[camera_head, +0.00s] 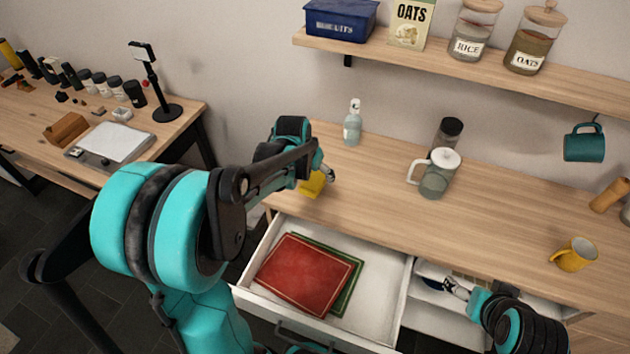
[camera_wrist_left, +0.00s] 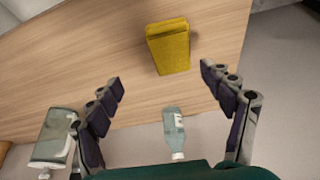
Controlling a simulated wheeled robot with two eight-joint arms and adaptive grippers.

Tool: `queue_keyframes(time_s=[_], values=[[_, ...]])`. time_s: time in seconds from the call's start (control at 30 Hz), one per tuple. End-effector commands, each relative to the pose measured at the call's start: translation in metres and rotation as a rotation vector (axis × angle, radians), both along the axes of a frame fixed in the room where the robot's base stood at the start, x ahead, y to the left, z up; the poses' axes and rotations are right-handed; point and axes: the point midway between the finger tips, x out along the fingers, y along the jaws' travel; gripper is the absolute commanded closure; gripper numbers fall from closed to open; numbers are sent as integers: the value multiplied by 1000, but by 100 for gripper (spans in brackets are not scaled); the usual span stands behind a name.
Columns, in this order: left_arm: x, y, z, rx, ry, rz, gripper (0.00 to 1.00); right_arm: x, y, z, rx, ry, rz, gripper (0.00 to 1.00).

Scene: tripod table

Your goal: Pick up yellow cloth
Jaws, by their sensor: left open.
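The yellow cloth (camera_head: 313,185) is a folded block on the wooden counter, near its front left edge and partly hidden behind my left gripper in the head view. In the left wrist view the yellow cloth (camera_wrist_left: 168,50) lies beyond the open fingertips, between their lines. My left gripper (camera_head: 326,173) is over the counter close to the cloth; the left wrist view shows its fingers (camera_wrist_left: 163,82) wide apart with nothing between the tips. My right gripper (camera_head: 457,290) is low at the right, by the open drawer; its finger opening is too small to tell.
An open drawer (camera_head: 382,290) below the counter holds red (camera_head: 305,272) and green cloths. A shelf (camera_head: 480,68) runs above.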

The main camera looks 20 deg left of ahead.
Motion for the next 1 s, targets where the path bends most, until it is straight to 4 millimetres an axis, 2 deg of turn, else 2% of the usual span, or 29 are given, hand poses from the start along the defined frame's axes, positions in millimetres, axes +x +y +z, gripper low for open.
queue_keyframes(time_s=[0.37, 0.7, 1.0], values=[[18, 7, -36, -2, 7, -2, 19, 0, 0, -13, 0, 0, 0, 16], [34, 12, -79, -2, 7, -3, 19, 0, 0, -39, 0, 0, 0, 16], [35, 12, -79, -2, 7, -2, 19, 0, 0, -37, 0, 0, 0, 16]])
